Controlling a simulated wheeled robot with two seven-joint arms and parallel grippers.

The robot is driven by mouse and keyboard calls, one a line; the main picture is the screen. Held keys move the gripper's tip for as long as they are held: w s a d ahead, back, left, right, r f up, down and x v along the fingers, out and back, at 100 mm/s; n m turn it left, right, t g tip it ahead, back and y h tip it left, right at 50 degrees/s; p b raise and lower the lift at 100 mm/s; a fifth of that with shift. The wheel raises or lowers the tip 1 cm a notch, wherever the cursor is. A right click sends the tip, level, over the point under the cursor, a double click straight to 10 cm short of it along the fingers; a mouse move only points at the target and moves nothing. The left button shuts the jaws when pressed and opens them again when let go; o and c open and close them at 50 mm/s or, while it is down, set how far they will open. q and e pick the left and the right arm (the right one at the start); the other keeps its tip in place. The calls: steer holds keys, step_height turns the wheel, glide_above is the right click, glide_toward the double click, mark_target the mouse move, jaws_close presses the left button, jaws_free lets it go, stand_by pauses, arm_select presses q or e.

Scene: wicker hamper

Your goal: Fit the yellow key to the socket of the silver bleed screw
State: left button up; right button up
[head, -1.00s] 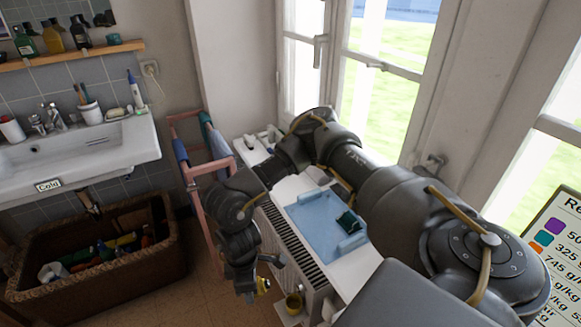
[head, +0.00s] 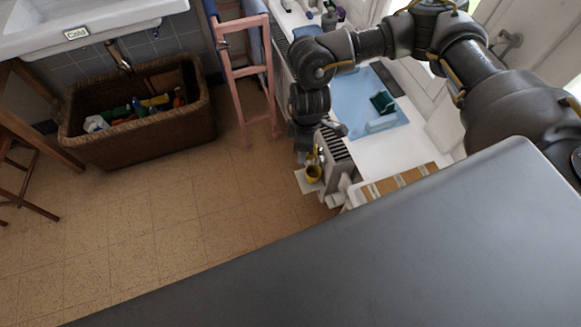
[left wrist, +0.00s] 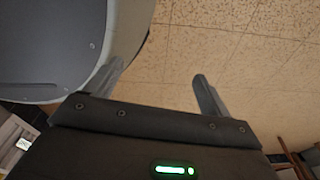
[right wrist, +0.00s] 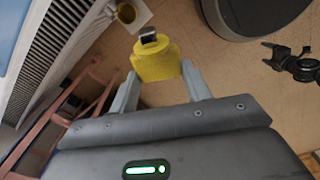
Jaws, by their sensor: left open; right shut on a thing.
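The yellow key (right wrist: 157,64) is between the fingers of my right gripper (right wrist: 160,88), which is shut on it. Its dark, metallic end points away from the fingers in the right wrist view. In the head view my right gripper (head: 308,150) hangs beside the end of the white radiator (head: 337,150), above a yellow cup. I cannot make out the silver bleed screw or its socket in any view. My left gripper (left wrist: 160,88) is open and empty over the tiled floor and is outside the head view.
The yellow cup (head: 313,175) is low by the radiator end; it also shows in the right wrist view (right wrist: 126,13). A pink rack (head: 243,73) and wicker hamper (head: 180,131) stand left. Floor between is clear.

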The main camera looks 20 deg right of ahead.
arm_select(q)
steer(key=w+d+r+t+b, duration=0.1)
steer(key=w+r+b, duration=0.15)
steer(key=w, duration=0.25)
steer(key=w+d+r+b, duration=0.1)
steer(key=w+r+b, duration=0.1)
steer(key=w+b, duration=0.3)
steer(key=w+r+b, duration=0.1)
steer(key=r+b, duration=0.2)
steer(key=r, duration=0.4)
steer(key=w+d+r+b, duration=0.1)
steer(key=w+r+b, duration=0.1)
steer(key=r, duration=0.5)
steer(key=shift+t+b, duration=0.4)
arm_select(e)
steer(key=w+f+n+y, duration=0.1)
steer(key=w+f+n, duration=0.1)
steer(key=f, duration=0.8)
steer(key=w+a+f+n+y, duration=0.1)
steer(key=w+f+n, duration=0.2)
steer(key=f, duration=0.8)
steer(key=shift+w+a+f, duration=0.25)
steer(key=shift+w+f, duration=0.05)
steer(key=shift+w, duration=0.45)
arm_select(q)
steer(key=shift+w+d+f, duration=0.1)
steer(key=shift+f, duration=0.05)
